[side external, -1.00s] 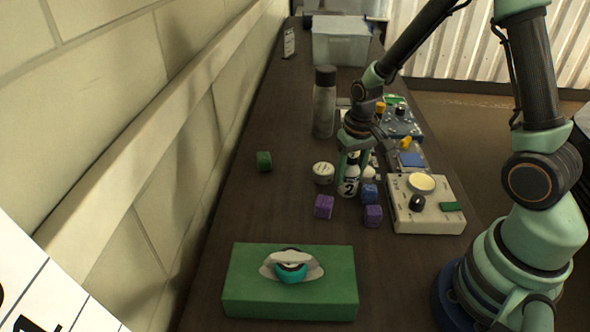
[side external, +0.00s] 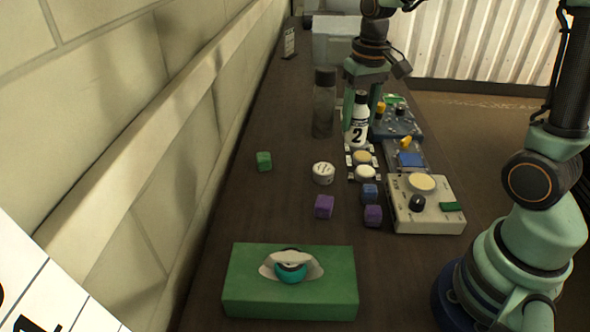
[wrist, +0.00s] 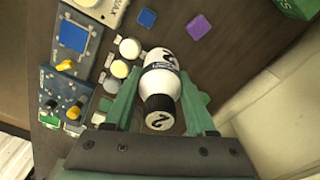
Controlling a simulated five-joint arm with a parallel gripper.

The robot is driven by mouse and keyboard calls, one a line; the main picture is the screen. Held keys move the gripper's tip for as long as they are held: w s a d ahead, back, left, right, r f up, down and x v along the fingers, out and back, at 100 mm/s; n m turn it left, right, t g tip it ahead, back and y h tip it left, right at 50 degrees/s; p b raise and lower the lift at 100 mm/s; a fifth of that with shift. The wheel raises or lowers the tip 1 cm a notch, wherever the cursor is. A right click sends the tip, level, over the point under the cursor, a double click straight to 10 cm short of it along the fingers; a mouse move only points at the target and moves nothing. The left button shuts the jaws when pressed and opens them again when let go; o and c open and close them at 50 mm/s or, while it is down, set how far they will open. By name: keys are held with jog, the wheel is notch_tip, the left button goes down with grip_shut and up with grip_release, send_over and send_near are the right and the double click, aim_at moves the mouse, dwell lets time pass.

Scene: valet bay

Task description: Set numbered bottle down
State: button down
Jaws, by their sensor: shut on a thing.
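The numbered bottle (side external: 357,131) is white with a black cap and a black "2" on its side. My gripper (side external: 362,112) is shut on it and holds it upright, above the row of small round pieces. In the wrist view the bottle (wrist: 161,82) sits between the two green fingers of my gripper (wrist: 160,98), with its cap, also marked "2", towards the camera. How high its base is above the table cannot be told exactly.
The table's left front is clear around a green box (side external: 290,299).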

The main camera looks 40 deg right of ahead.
aim_at(361, 92)
notch_tip(361, 92, up, 5)
jog(key=shift+w+f, duration=0.15)
jog(key=w+d, duration=0.2)
jog(key=w, duration=0.8)
jog(key=w+d, duration=0.2)
jog(key=w, duration=0.8)
jog(key=f, duration=1.9)
jog(key=shift+w+a+f, duration=0.1)
jog(key=shift+a+f, duration=0.15)
jog(key=shift+f, duration=0.05)
jog(key=shift+f, duration=0.1)
jog(key=shift+c, duration=1.1)
grip_release()
